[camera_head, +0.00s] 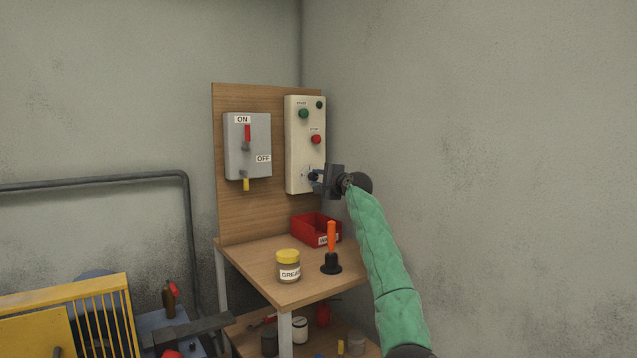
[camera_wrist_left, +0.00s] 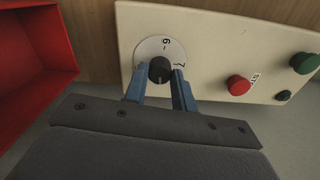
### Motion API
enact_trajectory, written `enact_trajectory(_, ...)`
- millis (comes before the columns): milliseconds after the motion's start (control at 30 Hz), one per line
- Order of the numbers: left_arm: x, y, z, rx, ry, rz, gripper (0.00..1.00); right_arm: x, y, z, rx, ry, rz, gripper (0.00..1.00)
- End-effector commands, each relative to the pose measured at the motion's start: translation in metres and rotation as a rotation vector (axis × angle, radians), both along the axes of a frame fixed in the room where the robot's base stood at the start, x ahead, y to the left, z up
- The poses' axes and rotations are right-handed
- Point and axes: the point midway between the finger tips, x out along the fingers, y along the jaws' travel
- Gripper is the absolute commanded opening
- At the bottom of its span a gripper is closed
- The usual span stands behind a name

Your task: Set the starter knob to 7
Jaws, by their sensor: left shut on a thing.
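The starter knob (camera_wrist_left: 160,70) is a black round knob on a white dial (camera_wrist_left: 148,48) at the end of the cream starter box (camera_head: 293,140). In the left wrist view, a 6 and a 7 show on the dial; the other marks are hidden. My left gripper (camera_head: 315,177) is at the lower part of the box. Its two blue fingers (camera_wrist_left: 161,82) stand on either side of the knob and are shut on it. I cannot tell exactly which number the knob points to. The right gripper is not in view.
The box also has a green button (camera_head: 304,113) and a red button (camera_head: 316,139). A grey ON/OFF switch box (camera_head: 238,150) is to its left. Below, a red bin (camera_head: 305,226), a grease jar (camera_head: 288,268) and an orange-handled tool (camera_head: 331,236) stand on the wooden table (camera_head: 255,262).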

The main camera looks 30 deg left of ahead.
Motion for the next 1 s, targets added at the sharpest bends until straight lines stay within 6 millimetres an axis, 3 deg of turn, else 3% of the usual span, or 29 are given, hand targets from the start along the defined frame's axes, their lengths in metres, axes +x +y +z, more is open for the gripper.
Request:
enact_trajectory(933,-0.0002,0.0004,-0.0046,-0.021,-0.036,0.002,0.04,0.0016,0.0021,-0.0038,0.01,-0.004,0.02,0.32)
enact_trajectory(967,-0.0002,0.0004,-0.0046,-0.021,-0.036,0.002,0.3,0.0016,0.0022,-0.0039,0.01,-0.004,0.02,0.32)
enact_trajectory(1000,-0.0001,0.0004,-0.0045,-0.02,-0.036,0.002,0.38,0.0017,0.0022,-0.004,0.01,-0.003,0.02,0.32)
